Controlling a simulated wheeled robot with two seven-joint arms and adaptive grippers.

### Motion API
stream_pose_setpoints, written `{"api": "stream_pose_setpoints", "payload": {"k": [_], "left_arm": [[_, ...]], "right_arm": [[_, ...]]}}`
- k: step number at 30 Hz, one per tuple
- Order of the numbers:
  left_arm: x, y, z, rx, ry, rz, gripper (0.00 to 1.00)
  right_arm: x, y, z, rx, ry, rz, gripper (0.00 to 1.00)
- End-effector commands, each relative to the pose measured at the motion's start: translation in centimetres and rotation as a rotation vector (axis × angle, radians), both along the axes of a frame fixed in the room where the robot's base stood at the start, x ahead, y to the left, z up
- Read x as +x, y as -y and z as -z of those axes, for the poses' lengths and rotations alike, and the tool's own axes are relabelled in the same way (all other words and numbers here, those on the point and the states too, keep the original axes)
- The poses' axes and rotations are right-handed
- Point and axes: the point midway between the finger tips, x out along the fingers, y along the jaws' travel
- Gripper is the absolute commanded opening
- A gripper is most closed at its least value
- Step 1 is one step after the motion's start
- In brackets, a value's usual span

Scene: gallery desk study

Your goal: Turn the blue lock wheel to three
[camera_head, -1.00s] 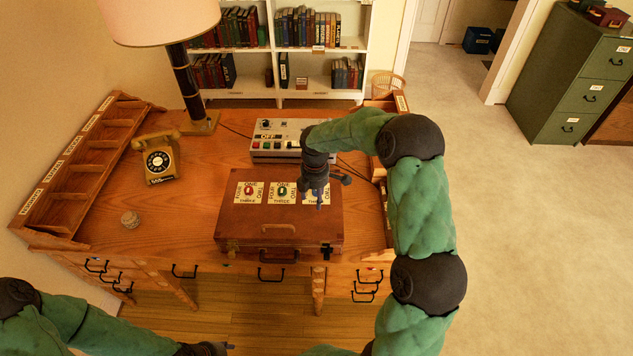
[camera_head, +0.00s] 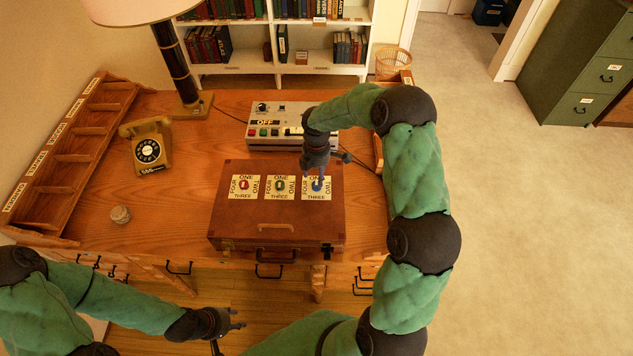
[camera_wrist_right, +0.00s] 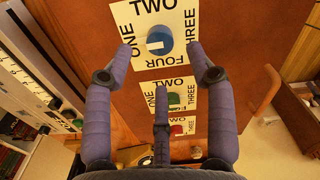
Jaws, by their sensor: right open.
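The blue lock wheel (camera_head: 317,184) is the rightmost of the wheels on the brown case's lid. In the right wrist view the blue wheel (camera_wrist_right: 158,37) sits on a white card marked ONE, TWO, THREE and FOUR. Its pale mark seems to face ONE. My right gripper (camera_head: 316,175) is just above the wheel; in the wrist view its open fingers (camera_wrist_right: 159,49) stand on either side of it, with gaps. A green wheel (camera_head: 280,185) and a red wheel (camera_head: 244,184) sit to the left. My left gripper (camera_head: 238,319) is empty, fingers spread, in front of the desk.
The case (camera_head: 226,216) lies flat on the wooden desk (camera_head: 180,195). A grey control box (camera_head: 270,143) stands behind it. A yellow telephone (camera_head: 147,150), a lamp (camera_head: 174,62) and a small jar (camera_head: 120,214) are left.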

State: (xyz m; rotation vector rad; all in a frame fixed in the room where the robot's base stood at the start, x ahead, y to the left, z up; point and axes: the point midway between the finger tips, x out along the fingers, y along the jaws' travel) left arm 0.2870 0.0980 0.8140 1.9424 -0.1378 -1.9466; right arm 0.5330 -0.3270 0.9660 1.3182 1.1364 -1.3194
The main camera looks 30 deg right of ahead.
Motion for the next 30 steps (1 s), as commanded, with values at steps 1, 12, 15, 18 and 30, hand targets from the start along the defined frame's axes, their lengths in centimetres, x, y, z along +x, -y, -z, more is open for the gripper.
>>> {"api": "stream_pose_setpoints", "payload": {"k": [1, 12, 15, 18, 30], "left_arm": [[0.0, 0.0, 0.2, 0.0, 0.0, 0.0, 0.4], [0.0, 0.0, 0.5, 0.0, 0.0, 0.0, 0.4], [0.0, 0.0, 0.5, 0.0, 0.0, 0.0, 0.4], [0.0, 0.0, 0.5, 0.0, 0.0, 0.0, 0.4], [0.0, 0.0, 0.5, 0.0, 0.001, 0.0, 0.4]], "right_arm": [[0.0, 0.0, 1.1, -0.001, -0.003, -0.001, 0.56], [0.0, 0.0, 5.1, 0.0, 0.0, 0.0, 0.56], [0.0, 0.0, 5.4, 0.0, 0.001, 0.0, 0.56], [0.0, 0.0, 5.4, 0.0, 0.001, 0.0, 0.56], [0.0, 0.0, 5.4, 0.0, 0.001, 0.0, 0.0]]}}
